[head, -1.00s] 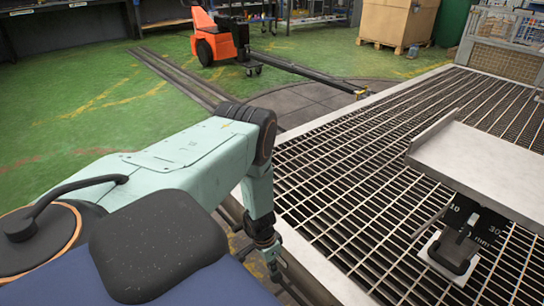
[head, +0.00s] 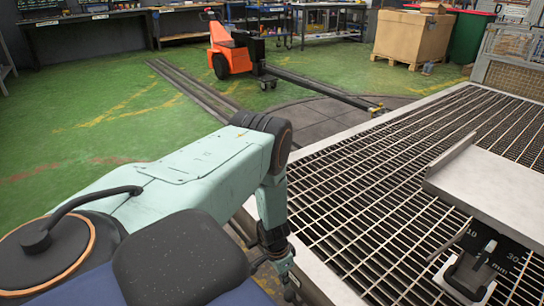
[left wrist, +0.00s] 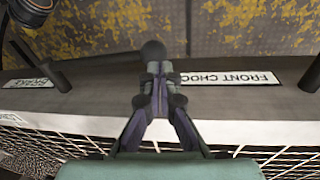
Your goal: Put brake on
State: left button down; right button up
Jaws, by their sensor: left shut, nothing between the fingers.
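In the left wrist view, a dark lever (left wrist: 105,59) lies across the picture. A round knob (left wrist: 153,50) is at its right end and a short post (left wrist: 60,76) at its left. An upside-down label (left wrist: 28,83) that seems to read BRAKE is beside the post. My left gripper (left wrist: 157,88) is shut and empty, its fingertips just below the knob in the picture; I cannot tell whether they touch. In the head view, my left gripper (head: 289,290) hangs low beside the grated deck's edge, and the lever cannot be made out there. My right gripper is not in view.
An upside-down FRONT CHOCK label (left wrist: 240,78) is right of the knob. The grated deck (head: 340,190) fills the right, with a grey plate (head: 490,190) and a small millimetre-marked device (head: 470,275). An orange pallet truck (head: 231,58) stands at the back. The green floor at left is clear.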

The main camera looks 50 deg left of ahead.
pick_arm(q)
jog(key=a+r+p, duration=0.3)
jog(key=r+p, duration=0.2)
jog(key=r, duration=0.5)
jog(key=shift+s+a, duration=0.25)
jog(key=shift+r, duration=0.1)
jog(key=shift+a, duration=0.1)
